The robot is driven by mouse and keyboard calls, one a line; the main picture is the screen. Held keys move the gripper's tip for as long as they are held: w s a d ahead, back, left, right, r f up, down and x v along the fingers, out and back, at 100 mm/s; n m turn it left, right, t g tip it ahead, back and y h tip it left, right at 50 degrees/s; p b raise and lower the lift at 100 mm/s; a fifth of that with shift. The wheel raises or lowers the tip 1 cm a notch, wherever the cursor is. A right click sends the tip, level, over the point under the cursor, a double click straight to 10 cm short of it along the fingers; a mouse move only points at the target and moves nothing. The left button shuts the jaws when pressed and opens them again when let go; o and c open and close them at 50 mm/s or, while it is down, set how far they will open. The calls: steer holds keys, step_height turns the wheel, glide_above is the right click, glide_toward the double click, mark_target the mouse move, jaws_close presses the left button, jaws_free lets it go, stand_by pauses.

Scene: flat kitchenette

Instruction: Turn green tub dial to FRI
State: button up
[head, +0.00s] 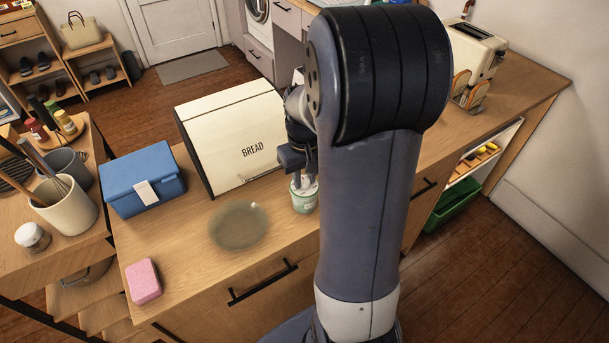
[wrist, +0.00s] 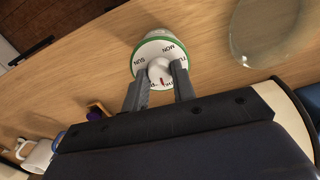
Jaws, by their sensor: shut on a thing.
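The green tub (head: 304,198) is a small white tub with a green band, standing on the counter in front of the bread bin. In the wrist view its white top carries day names around a pale central dial knob (wrist: 158,68). SUN, MON and part of TU can be read. A red mark shows on the side toward my palm, and the letters beside it are partly hidden and too small to read. My gripper (wrist: 159,73) is shut on the knob, one finger on each side. In the head view my gripper (head: 299,172) is above the tub, partly hidden by my arm.
The cream bread bin (head: 235,135) stands just behind the tub. A round glass plate (head: 238,226) lies to its left. A blue box (head: 143,180) and a pink sponge (head: 143,281) are farther left. A toaster (head: 474,55) is at the back right. The counter's front edge is close.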

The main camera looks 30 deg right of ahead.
mark_target(304, 181)
steer(key=m, duration=0.4)
steer(key=shift+m+b, duration=0.3)
steer(key=shift+m, duration=1.2)
steer(key=o, duration=1)
steer(key=shift+r, duration=0.1)
step_height(304, 181, up, 11)
steer(key=shift+f+b, duration=0.15)
steer(key=shift+b, duration=0.2)
steer(key=shift+f, duration=0.15)
